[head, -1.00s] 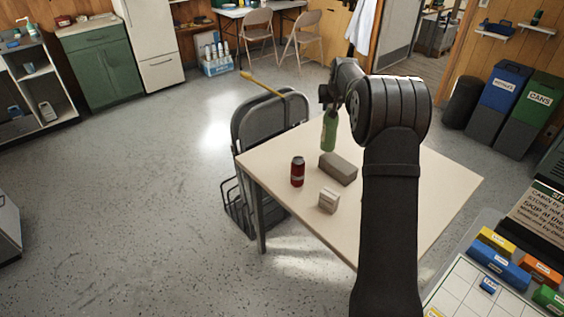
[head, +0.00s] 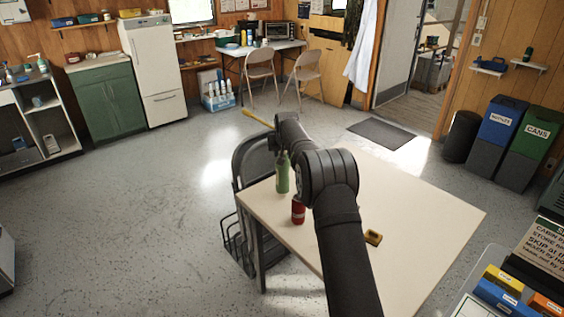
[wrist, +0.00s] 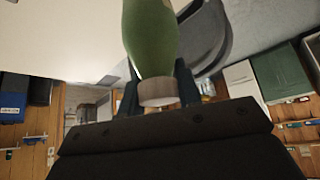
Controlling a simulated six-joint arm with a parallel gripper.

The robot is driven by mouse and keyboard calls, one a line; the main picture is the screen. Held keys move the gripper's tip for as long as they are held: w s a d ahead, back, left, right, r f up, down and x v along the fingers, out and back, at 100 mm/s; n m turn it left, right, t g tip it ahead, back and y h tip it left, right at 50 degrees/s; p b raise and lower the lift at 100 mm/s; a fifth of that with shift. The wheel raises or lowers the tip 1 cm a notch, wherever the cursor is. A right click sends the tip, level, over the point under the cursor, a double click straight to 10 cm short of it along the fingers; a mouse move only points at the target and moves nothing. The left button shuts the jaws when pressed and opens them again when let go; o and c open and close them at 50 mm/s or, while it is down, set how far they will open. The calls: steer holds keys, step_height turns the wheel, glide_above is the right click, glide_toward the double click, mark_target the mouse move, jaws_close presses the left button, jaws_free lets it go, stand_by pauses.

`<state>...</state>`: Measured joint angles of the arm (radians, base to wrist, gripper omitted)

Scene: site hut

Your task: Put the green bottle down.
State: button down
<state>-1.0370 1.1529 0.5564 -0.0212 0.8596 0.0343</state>
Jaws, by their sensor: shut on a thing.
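The green bottle (head: 282,175) is upright at the left end of the pale table (head: 420,205) in the head view. My gripper is shut on its neck; in the wrist view, one finger stands on each side (wrist: 158,92) of the pale cap end of the bottle (wrist: 150,35). In the head view, my arm partly hides the gripper. The bottle's base appears over the tabletop; I cannot tell whether it touches.
A red can (head: 298,210) stands close in front of the bottle. A yellow and black object (head: 373,238) lies right of my arm. The table's right part looks clear.

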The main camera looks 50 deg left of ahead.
steer(key=shift+f, duration=2.15)
steer(key=c, duration=1)
jaws_free()
steer(key=shift+c, duration=0.2)
steer(key=shift+s+d+r, duration=0.1)
steer(key=shift+r, duration=0.4)
steer(key=v, duration=1.1)
steer(key=shift+s, duration=0.15)
